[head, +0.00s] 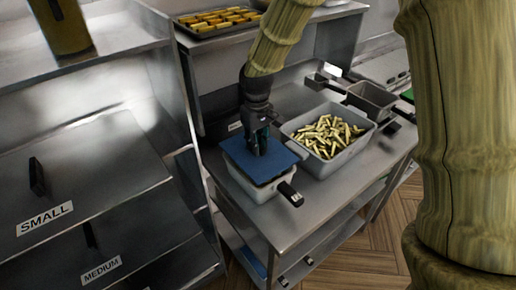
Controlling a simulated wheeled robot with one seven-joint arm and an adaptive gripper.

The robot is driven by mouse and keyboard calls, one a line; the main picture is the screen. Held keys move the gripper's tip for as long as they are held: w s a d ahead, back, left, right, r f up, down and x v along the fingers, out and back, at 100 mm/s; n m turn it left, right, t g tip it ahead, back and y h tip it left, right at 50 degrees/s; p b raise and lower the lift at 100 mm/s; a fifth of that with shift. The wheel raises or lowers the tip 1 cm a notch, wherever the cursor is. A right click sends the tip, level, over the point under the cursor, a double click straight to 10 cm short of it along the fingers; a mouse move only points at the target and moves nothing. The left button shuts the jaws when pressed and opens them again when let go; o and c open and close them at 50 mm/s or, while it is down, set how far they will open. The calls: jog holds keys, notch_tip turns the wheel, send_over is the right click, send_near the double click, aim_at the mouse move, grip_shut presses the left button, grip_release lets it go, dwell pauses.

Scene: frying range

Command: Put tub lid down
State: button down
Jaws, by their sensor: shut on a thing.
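The tub lid (238,152) is a flat blue square. It lies over the top of a small white tub (265,190) at the near left corner of the steel counter. My gripper (258,150) points down at the middle of the lid and is shut on it, on a part hidden by the fingers. The lid looks about level and close to the tub rim. I cannot tell whether it touches the rim all round.
A large grey container of cut fries (335,166) stands just right of the tub. A dark-handled scoop (290,193) lies at the tub's front right. An empty metal pan (372,97) sits farther back. Steel drawers (75,190) stand left; a tray (190,30) is on the shelf above.

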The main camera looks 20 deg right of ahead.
jog(key=shift+f+p, duration=0.7)
jog(key=shift+f, duration=0.2)
jog(key=shift+s+f, duration=0.1)
jog(key=shift+f, duration=0.5)
jog(key=shift+d+f, duration=0.1)
jog(key=shift+f, duration=0.1)
jog(key=c, duration=1.4)
grip_release()
jog(key=shift+o, duration=0.2)
jog(key=shift+f, duration=0.15)
